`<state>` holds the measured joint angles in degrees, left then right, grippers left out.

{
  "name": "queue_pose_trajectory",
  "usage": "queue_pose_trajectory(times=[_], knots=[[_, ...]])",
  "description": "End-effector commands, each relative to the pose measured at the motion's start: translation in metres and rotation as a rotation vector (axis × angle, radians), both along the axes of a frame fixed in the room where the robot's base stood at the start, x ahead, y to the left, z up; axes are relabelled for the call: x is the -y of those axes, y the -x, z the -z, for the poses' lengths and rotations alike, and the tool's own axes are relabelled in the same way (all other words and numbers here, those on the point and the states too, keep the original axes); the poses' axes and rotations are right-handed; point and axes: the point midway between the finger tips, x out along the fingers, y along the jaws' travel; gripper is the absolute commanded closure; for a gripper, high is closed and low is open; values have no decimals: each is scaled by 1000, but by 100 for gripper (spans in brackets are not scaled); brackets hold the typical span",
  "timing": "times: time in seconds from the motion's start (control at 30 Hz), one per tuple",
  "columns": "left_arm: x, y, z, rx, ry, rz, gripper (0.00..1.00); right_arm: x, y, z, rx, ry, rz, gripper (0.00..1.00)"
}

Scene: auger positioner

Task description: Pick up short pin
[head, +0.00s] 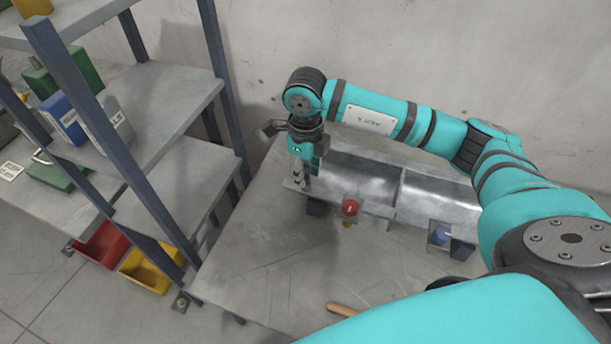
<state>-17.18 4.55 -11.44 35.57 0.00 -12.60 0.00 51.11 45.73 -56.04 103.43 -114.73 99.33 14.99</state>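A red-headed pin (349,207) with a brass-coloured lower end shows at the front edge of a grey metal trough fixture (375,203). A blue-headed piece (441,236) sits at the right part of that front edge. I cannot tell which of them is the short pin. My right gripper (301,178) points down at the left end of the trough, left of the red-headed pin and apart from it. Its fingers are small and partly merged with the fixture behind, so their opening is unclear. My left gripper is not in view.
The trough stands on a grey table (270,265) whose left front part is clear. A wooden handle (342,310) lies near the front, partly covered by my arm. A metal shelf (165,100) with several containers stands left. Red (103,246) and yellow (146,270) bins sit low there.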

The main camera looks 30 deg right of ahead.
Motion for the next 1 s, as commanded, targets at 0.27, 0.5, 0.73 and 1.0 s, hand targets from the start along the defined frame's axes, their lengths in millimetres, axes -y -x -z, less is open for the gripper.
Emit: queue_pose_trajectory(times=[0.27, 0.5, 0.73, 1.0], knots=[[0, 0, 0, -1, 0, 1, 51, 0, 0, 0, 0, 0, 0, 100], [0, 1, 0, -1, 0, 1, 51, 0, 0, -1, 1, -1, 0, 100], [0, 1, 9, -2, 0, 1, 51, 0, -1, -9, 4, 0, -1, 100], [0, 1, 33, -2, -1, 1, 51, -10, 14, -33, 1, -1, -7, 100]])
